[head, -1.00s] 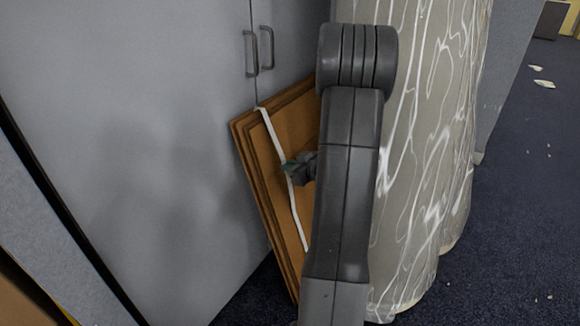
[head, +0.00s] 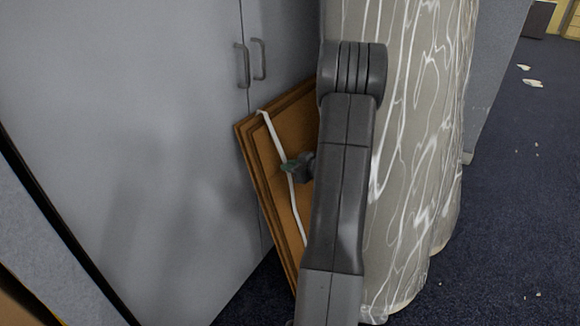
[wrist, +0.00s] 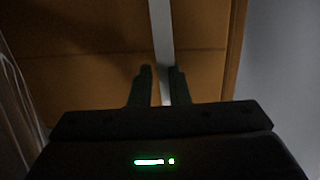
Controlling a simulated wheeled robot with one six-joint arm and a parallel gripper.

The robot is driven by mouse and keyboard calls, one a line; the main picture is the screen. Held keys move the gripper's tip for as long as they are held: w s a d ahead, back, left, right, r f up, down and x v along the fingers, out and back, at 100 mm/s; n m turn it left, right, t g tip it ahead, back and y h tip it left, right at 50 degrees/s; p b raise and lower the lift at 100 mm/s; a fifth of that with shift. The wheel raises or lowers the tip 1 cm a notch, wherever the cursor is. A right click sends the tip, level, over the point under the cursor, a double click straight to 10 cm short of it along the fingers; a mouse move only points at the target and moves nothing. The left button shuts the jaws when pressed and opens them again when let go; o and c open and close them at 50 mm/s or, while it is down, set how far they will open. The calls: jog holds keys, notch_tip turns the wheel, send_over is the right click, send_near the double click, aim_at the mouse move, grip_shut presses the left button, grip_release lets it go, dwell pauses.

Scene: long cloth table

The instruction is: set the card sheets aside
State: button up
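The card sheets (head: 275,150) are a stack of brown boards, leaning tilted between the grey cabinet and the draped cloth. A white strap (head: 266,122) runs down their front face. My gripper (head: 287,167) is at the strap around mid-height. In the wrist view the strap (wrist: 161,30) passes between the two close-set fingertips (wrist: 162,70), with the brown card (wrist: 80,80) behind. The fingers look shut on the strap, though the wrist view is dark. My arm hides the right part of the sheets.
The grey cabinet (head: 130,150) with two handles (head: 242,66) stands left of and behind the sheets. A marbled cloth (head: 405,170) hangs to the floor just right of my arm. Dark carpet (head: 505,200) at the right is mostly open, with small pale scraps (head: 532,83).

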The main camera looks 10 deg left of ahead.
jog(key=shift+o, duration=1.1)
notch_tip(320, 180, up, 10)
jog(key=p, duration=0.4)
